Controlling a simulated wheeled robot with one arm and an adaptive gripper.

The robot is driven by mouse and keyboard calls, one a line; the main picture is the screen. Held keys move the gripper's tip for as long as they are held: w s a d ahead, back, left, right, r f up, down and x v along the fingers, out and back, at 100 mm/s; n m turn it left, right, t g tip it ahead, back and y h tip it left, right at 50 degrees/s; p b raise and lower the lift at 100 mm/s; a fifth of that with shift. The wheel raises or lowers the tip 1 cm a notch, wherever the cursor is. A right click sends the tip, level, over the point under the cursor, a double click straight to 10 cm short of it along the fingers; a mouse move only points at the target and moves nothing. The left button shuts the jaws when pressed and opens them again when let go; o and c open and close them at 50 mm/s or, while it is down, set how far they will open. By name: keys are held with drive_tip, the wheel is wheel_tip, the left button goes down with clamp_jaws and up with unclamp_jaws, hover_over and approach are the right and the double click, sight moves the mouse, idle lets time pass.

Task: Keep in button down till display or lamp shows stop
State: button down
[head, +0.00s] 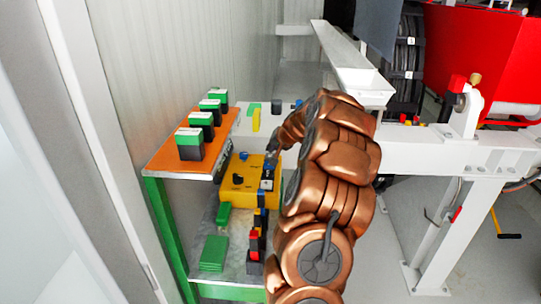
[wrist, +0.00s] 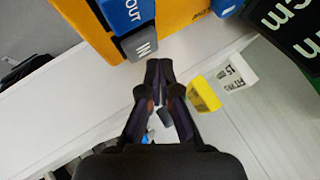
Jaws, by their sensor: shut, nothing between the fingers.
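The yellow control box (head: 238,188) stands on the shelf unit in the head view, left of my copper arm. In the wrist view its yellow body (wrist: 185,12) fills the top. The grey IN button (wrist: 139,44) sticks out from it, beside the blue OUT button (wrist: 127,13). My gripper (wrist: 158,66) is shut and empty, its tips just below and right of the IN button. I cannot tell whether they touch it. A black panel (wrist: 295,30) with white "cm" lettering is cut off at the top right. No stop reading or lit lamp is readable.
An orange shelf (head: 165,158) with several green-topped black blocks stands left of the box. Green pieces (head: 213,252) lie on the lower shelf. A yellow labelled piece (wrist: 204,94) is right of my fingers. A white beam (head: 430,155) runs behind my arm.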

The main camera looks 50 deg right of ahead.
drive_tip(key=shift+r, duration=0.1)
drive_tip(key=shift+r+p, duration=1.15)
drive_tip(key=shift+r, duration=1.3)
